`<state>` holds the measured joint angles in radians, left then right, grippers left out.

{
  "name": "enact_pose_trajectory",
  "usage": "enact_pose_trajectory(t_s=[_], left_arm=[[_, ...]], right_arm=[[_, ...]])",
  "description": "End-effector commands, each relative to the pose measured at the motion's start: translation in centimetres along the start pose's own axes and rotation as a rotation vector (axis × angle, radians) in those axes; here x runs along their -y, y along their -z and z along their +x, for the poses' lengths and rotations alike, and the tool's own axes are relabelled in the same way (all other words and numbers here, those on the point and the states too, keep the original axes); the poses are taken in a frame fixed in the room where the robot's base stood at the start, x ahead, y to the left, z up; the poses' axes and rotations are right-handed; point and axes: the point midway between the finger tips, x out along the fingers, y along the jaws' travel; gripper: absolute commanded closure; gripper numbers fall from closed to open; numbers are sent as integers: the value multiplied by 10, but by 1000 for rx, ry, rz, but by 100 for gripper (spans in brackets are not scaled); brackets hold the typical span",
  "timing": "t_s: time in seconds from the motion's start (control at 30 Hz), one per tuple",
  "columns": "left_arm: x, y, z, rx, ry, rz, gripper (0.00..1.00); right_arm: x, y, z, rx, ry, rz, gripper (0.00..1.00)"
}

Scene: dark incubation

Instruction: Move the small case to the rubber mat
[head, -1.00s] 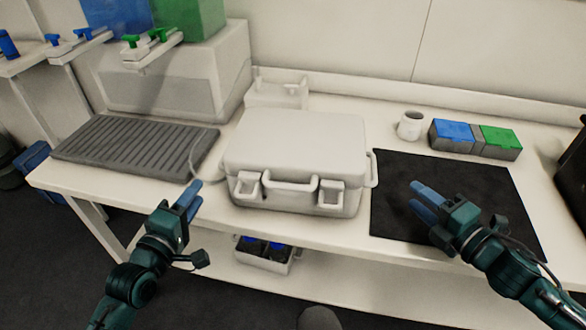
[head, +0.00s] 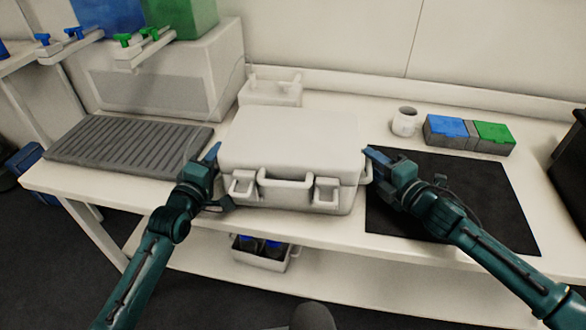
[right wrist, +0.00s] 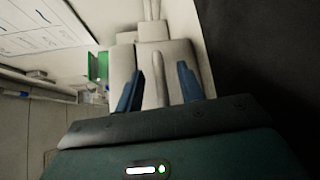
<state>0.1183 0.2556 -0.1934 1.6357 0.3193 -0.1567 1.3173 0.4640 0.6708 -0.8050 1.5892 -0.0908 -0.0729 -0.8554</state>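The small case (head: 290,140), white with a front handle and two latches, lies flat on the white table. The flat black rubber mat (head: 480,200) lies right of it, not under it. My right gripper (head: 374,155) is over the mat's left edge, beside the case's right side. In the right wrist view its two blue fingers (right wrist: 159,88) stand apart, with the case's pale side handle (right wrist: 160,82) between them and gaps on both sides. My left gripper (head: 213,156) is at the case's left side; its finger gap is hidden.
A ribbed grey tray (head: 125,147) lies left of the case. A white mug (head: 405,121) and a box with blue and green lids (head: 470,133) stand behind the mat. A small white holder (head: 270,92) stands behind the case. A bin (head: 262,254) sits on the lower shelf.

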Motion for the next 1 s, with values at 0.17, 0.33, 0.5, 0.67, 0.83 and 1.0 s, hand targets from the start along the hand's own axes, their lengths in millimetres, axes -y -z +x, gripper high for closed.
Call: enact_pose_trajectory(t_s=[0.17,0.33,0.5,0.67,0.83,1.0], left_arm=[[0,0,7,1,0,-1,62],[0,-1,7,1,0,-1,62],[0,0,7,1,0,-1,70],[0,0,7,1,0,-1,83],[0,0,7,1,0,-1,97],[0,0,7,0,0,-1,100]], right_arm=[[0,0,7,0,0,0,62],[0,0,7,-1,0,0,62],[0,0,7,-1,0,0,70],[0,0,7,0,0,0,83],[0,0,7,0,0,0,97],[0,0,7,0,0,0,100]])
